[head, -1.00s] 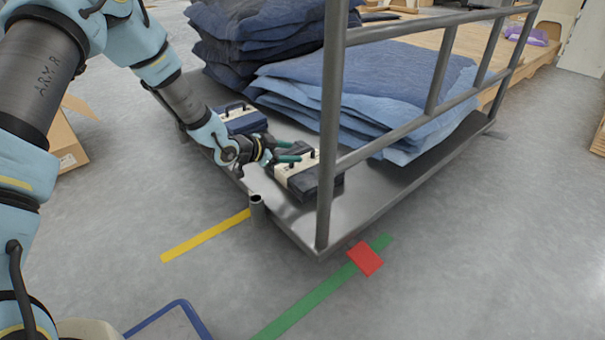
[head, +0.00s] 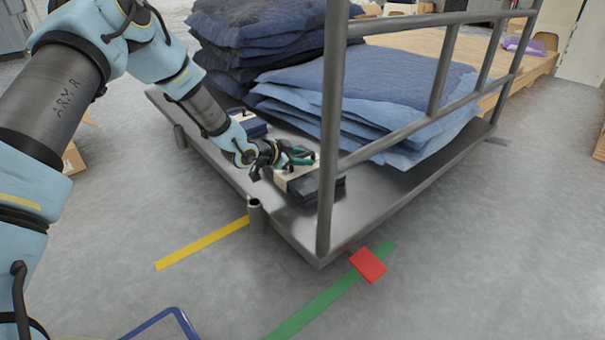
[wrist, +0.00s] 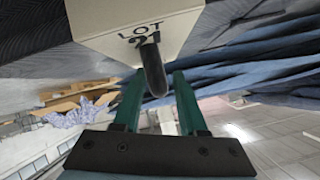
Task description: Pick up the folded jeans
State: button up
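A dark folded jeans bundle (head: 325,188) with a cream band lies on the grey metal cart deck, near its front corner post. In the wrist view, its cream band (wrist: 110,25) reads "LOT 21", and a dark handle (wrist: 152,68) sticks out from it. My gripper (head: 302,157) is at this bundle, its green fingers over the band. In the wrist view, my gripper (wrist: 157,82) has its fingers apart, one on each side of the handle, with gaps visible. A second navy folded bundle (head: 254,128) lies behind and to the left, partly hidden by my arm.
The cart's upright post (head: 331,130) and rails stand close to the right of the bundle. Large blue denim stacks (head: 370,85) sit behind it on the cart deck (head: 285,225). A short open tube (head: 255,215) stands at the cart's front edge. The floor in front is mostly clear.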

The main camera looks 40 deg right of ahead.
grip_shut()
dwell(1.1)
